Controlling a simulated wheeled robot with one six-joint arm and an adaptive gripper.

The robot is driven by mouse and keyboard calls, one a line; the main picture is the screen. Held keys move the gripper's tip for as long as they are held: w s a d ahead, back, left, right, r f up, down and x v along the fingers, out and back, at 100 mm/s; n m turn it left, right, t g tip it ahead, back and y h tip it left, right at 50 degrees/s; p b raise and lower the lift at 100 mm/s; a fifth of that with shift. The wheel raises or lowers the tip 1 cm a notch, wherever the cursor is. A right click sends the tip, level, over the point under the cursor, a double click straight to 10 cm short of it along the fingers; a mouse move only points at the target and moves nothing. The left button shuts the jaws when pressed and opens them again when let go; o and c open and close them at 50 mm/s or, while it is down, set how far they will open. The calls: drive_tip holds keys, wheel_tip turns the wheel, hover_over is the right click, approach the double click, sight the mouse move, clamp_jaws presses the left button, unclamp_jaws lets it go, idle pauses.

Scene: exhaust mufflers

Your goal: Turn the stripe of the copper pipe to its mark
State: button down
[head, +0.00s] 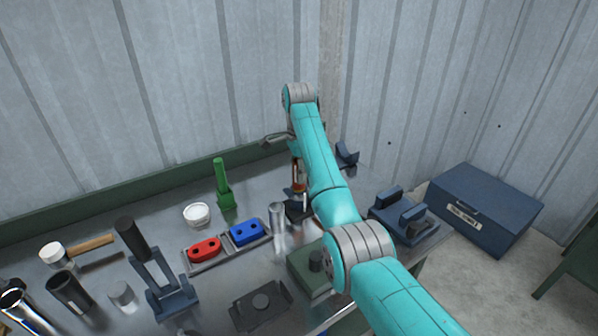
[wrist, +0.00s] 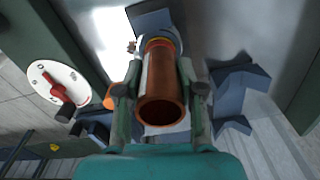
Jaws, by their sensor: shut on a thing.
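The copper pipe (wrist: 163,95) shows its open end toward the camera in the middle of the wrist view. My gripper (wrist: 160,95) is shut on it, one finger on each side. A pale strip runs along the pipe's left side; I cannot tell for sure that it is the stripe. A yellow and red band circles the pipe's far end, and the mark cannot be made out. In the head view a small part of the copper pipe (head: 299,185) shows upright beside my arm, which hides much of it and my gripper.
Dark blue V-shaped supports (wrist: 238,82) stand near the pipe. A white dial with a red pointer (wrist: 58,85) is at the left of the wrist view.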

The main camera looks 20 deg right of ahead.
drive_tip(key=n, duration=1.3)
idle(0.5)
drive_tip(key=c, duration=0.6)
unclamp_jaws()
drive_tip(key=shift+c, duration=0.2)
drive_tip(key=shift+m, duration=0.3)
